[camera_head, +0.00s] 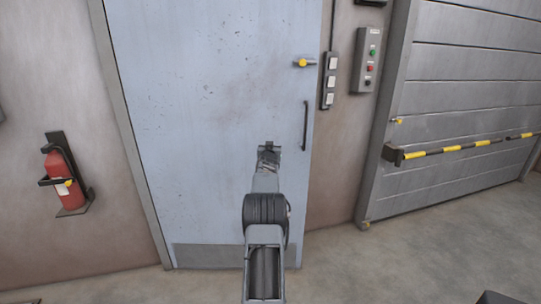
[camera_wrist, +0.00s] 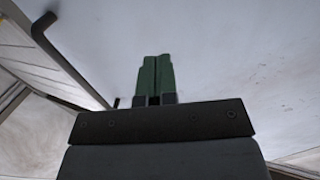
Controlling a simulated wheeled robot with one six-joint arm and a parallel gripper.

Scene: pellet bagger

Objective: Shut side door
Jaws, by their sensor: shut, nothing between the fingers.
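The side door (camera_head: 215,110) is a pale blue, scuffed panel with a grey kick plate. It stands upright and looks flush or nearly flush with the wall; I cannot tell whether a small gap is left at its right edge. A dark pull handle (camera_head: 305,125) and a yellow-tipped latch (camera_head: 302,63) sit near that edge. My gripper (camera_head: 268,148) is in front of the door, left of the pull handle. In the wrist view its green fingers (camera_wrist: 156,78) are together and empty, facing the door surface (camera_wrist: 230,50). Contact with the door cannot be told. The handle shows at upper left (camera_wrist: 68,62).
A fire extinguisher (camera_head: 62,180) hangs on the wall at left. Switches (camera_head: 329,82) and a button box (camera_head: 367,66) are right of the door. A grey roller door (camera_head: 460,100) with a yellow-black bar (camera_head: 450,149) is at far right. The floor (camera_head: 370,260) between is clear.

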